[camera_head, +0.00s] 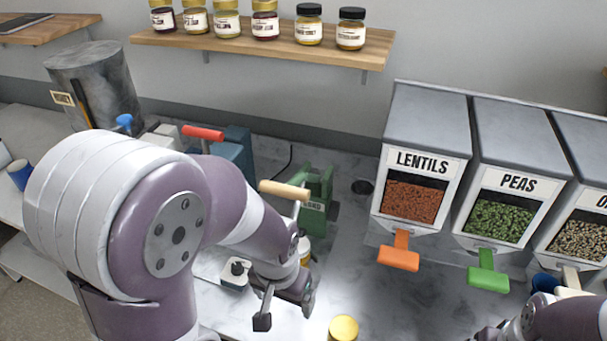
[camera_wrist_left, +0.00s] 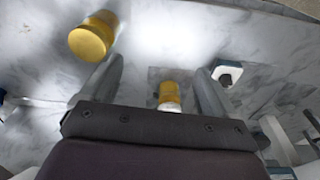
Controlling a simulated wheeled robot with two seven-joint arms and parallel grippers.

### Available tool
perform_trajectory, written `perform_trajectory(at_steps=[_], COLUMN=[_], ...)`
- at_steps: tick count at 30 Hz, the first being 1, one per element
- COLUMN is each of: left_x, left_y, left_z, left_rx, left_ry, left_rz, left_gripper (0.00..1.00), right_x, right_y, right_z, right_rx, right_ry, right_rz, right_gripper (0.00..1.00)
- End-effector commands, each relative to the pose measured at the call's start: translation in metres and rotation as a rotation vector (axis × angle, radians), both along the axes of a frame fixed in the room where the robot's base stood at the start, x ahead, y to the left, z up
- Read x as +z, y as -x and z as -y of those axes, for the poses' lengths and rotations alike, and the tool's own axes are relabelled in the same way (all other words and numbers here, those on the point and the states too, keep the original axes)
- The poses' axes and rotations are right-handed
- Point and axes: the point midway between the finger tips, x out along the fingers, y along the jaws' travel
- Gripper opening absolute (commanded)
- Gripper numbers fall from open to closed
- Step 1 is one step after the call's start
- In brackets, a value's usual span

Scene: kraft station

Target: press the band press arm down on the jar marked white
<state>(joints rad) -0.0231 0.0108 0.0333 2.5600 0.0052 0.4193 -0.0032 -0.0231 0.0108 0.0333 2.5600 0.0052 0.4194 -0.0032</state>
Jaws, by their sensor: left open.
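The green band press (camera_head: 318,195) stands on the counter against the back, its arm with a wooden handle (camera_head: 284,189) raised. A gold-lidded jar (camera_head: 304,248) stands in front of it, partly hidden by my left wrist; it also shows in the left wrist view (camera_wrist_left: 169,93). A second gold-lidded jar (camera_head: 343,328) stands nearer, at the bottom edge, and in the left wrist view (camera_wrist_left: 92,36). I cannot read a white marking on either. My left gripper (camera_head: 285,310) is open and empty, low in front of the press. My right gripper is barely visible at bottom right.
A red-handled press (camera_head: 203,133) stands behind my left arm. A small white container with a dark top (camera_head: 235,273) is beside my left wrist. Dispensers of lentils (camera_head: 414,201) and peas (camera_head: 497,220) stand right. A shelf (camera_head: 265,46) of jars is above.

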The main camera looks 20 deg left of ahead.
Motion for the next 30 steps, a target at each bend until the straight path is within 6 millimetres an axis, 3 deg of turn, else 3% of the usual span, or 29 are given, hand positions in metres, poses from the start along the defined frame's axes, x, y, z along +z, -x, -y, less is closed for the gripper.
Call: perform_trajectory(at_steps=[10,14,17,18,21,24,27,30], left_x=[0.000,0.019,0.069,0.099,0.175,0.241,0.294,0.326], left_y=[0.000,0.000,-0.011,-0.024,-0.057,-0.083,-0.100,-0.108], left_z=[0.000,-0.002,-0.008,-0.012,-0.024,-0.036,-0.045,-0.050], left_rx=[0.000,0.009,0.035,0.051,0.084,0.106,0.114,0.110], left_ry=[0.000,0.000,0.000,0.000,-0.001,-0.005,-0.008,-0.008], left_rz=[0.000,0.002,0.035,0.068,0.129,0.167,0.184,0.180], left_gripper=[0.86,0.43,0.11,0.00,0.00,0.00,0.00,0.00], right_x=[0.000,0.018,0.062,0.083,0.131,0.164,0.185,0.190], right_y=[0.000,0.000,0.000,0.000,0.000,0.000,0.000,0.000], right_z=[0.000,0.000,0.000,0.000,0.000,0.000,0.000,0.000], right_rx=[0.000,0.000,0.000,0.000,0.000,0.000,0.000,0.000], right_ry=[0.000,0.000,0.000,0.000,0.000,0.000,0.000,0.000], right_rz=[0.000,0.000,0.000,0.000,0.001,0.001,0.001,0.000], right_gripper=[0.91,0.91,0.91,0.91,0.91,0.91,0.91,0.91])
